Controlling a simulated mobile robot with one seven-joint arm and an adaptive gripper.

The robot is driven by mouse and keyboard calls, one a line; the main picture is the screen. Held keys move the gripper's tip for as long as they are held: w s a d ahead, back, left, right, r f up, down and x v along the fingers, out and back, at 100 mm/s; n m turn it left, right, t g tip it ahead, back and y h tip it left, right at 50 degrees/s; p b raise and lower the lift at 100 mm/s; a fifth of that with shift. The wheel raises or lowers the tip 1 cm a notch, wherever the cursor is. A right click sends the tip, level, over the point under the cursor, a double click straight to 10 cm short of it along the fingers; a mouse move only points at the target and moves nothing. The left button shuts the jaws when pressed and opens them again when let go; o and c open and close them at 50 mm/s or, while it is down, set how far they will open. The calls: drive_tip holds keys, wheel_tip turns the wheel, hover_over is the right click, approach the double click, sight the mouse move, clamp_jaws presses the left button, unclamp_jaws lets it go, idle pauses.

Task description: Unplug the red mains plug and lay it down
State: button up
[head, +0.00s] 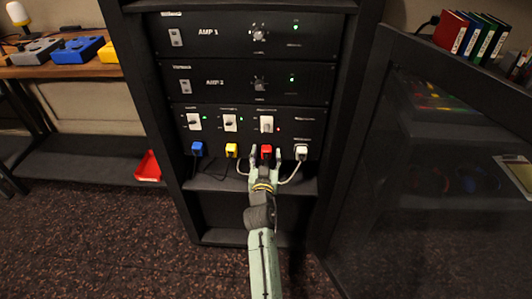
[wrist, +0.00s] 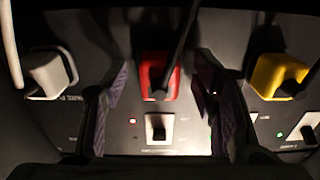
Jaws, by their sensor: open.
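The red mains plug (head: 266,150) sits in the lower panel of the rack, between the yellow plug (head: 231,150) and the white plug (head: 301,151). My gripper (head: 266,163) is open in front of the panel, one finger to each side of the red plug. In the wrist view the red plug (wrist: 158,76) shows between the two spread fingers, with gaps on both sides and a dark cable running from it. A rocker switch (head: 266,124) is above the red plug in the head view, with a small red light beside it.
A blue plug (head: 197,148) is farther left in the panel. Cables hang below the plugs over a rack shelf (head: 215,183).

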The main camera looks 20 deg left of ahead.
sight(266, 156)
drive_tip(key=shift+c, duration=0.5)
idle(0.4)
clamp_jaws()
idle(0.4)
drive_tip(key=shift+s, duration=0.1)
drive_tip(key=shift+v, duration=2.95)
